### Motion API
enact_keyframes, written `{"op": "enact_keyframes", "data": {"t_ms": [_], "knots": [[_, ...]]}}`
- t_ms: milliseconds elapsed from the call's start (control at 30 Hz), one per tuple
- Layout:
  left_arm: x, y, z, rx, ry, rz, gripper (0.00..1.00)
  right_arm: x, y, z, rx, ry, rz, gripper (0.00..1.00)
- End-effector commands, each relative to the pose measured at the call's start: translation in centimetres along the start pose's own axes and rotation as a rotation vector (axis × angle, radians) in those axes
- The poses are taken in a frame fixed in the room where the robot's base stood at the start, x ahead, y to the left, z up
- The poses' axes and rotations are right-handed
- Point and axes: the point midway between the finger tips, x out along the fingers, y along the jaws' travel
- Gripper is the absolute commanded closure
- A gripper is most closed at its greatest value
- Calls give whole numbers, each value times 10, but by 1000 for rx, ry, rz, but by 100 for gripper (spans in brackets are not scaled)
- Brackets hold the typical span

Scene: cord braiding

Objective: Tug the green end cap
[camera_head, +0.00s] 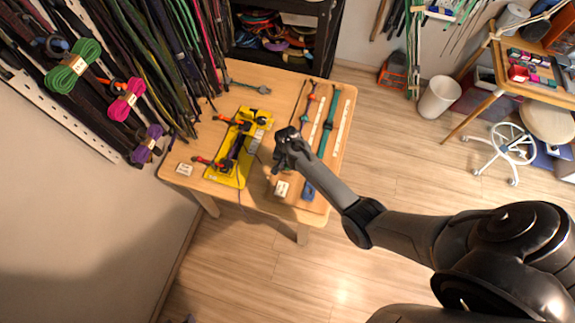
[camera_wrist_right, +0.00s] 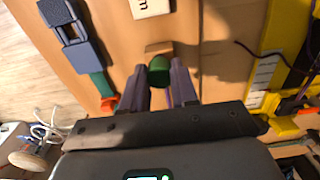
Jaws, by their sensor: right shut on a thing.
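The green end cap (camera_wrist_right: 158,70) sits between the two fingers of my right gripper (camera_wrist_right: 160,84) in the right wrist view. The gripper is shut on it, just above the wooden surface. Purple shows beside the cap, partly hidden by the fingers. In the head view my right gripper (camera_head: 283,160) is over the table, between the yellow board (camera_head: 222,180) and the straps at the right; the cap cannot be made out there. My left gripper is not in view.
The yellow board holds a dark cord and red-ended tools. A teal strap (camera_head: 328,125) and a white strip (camera_head: 342,125) lie at the table's right. A blue buckle (camera_wrist_right: 85,52) and a small lettered tile (camera_wrist_right: 150,8) lie near the gripper. Cords hang on the left wall.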

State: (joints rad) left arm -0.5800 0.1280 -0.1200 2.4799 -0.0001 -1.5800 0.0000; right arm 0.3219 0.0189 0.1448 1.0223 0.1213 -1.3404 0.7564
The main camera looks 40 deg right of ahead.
Motion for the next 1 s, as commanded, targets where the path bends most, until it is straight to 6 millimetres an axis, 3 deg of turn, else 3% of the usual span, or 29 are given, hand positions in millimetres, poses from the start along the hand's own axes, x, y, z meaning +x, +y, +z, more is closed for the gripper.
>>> {"op": "enact_keyframes", "data": {"t_ms": [167, 200, 400, 567, 700, 1000], "knots": [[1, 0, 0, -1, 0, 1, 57, 3, 1, 0, 0, 0, 1, 91], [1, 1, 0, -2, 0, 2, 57, 3, 1, 0, 0, 0, 2, 69], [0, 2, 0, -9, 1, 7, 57, 2, 1, 0, 0, -1, 2, 42], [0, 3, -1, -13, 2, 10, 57, 2, 1, 0, 0, -1, 1, 42], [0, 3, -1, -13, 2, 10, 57, 2, 1, 0, 0, 0, 1, 25], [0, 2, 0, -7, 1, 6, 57, 1, 1, 0, 0, 0, 1, 25]]}}
